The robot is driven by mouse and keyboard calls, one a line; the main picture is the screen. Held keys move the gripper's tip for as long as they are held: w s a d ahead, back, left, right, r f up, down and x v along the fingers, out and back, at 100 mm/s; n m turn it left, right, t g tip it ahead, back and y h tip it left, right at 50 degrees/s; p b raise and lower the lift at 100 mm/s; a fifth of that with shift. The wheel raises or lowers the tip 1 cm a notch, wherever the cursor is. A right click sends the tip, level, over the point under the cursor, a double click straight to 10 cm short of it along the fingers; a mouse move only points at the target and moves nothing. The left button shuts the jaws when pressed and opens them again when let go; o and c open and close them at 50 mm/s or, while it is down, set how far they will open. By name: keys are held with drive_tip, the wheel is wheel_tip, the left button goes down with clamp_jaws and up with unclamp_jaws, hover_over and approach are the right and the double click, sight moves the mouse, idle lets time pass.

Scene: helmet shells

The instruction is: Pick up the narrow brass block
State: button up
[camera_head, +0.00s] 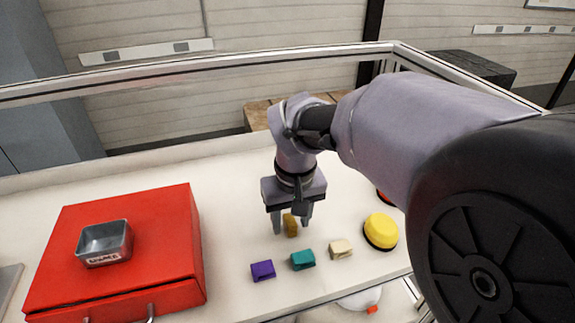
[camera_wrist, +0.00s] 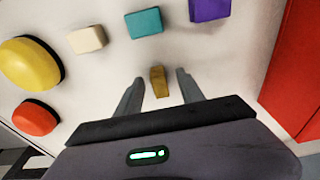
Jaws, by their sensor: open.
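The narrow brass block (camera_head: 290,225) stands on the white table, behind the row of coloured blocks. In the wrist view the brass block (camera_wrist: 159,82) lies between the two fingers, with a gap on each side. My gripper (camera_head: 291,222) points down over it and is open, one finger to either side of the block. In the wrist view my gripper (camera_wrist: 157,82) shows both fingertips apart, and neither visibly touches the block. The head view does not show clearly how high the fingertips are above the table.
A purple block (camera_head: 263,271), a teal block (camera_head: 302,260) and a cream block (camera_head: 341,249) stand in a row in front. A yellow dome (camera_head: 381,230) is to the right, with a red dome (camera_wrist: 34,118) beside it. A red case (camera_head: 160,235) bearing a metal tray (camera_head: 104,243) is left.

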drive_tip(key=shift+w+f, duration=0.1)
drive_tip(key=shift+f, duration=0.4)
drive_tip(key=shift+w+a+f, duration=0.1)
drive_tip(key=shift+w+f, duration=0.15)
drive_tip(key=shift+w, duration=0.5)
drive_tip(key=shift+s+r, duration=0.2)
drive_tip(key=shift+s, duration=0.3)
drive_tip(key=c, duration=1)
drive_tip(key=shift+w+f, duration=0.1)
drive_tip(key=shift+w, duration=0.1)
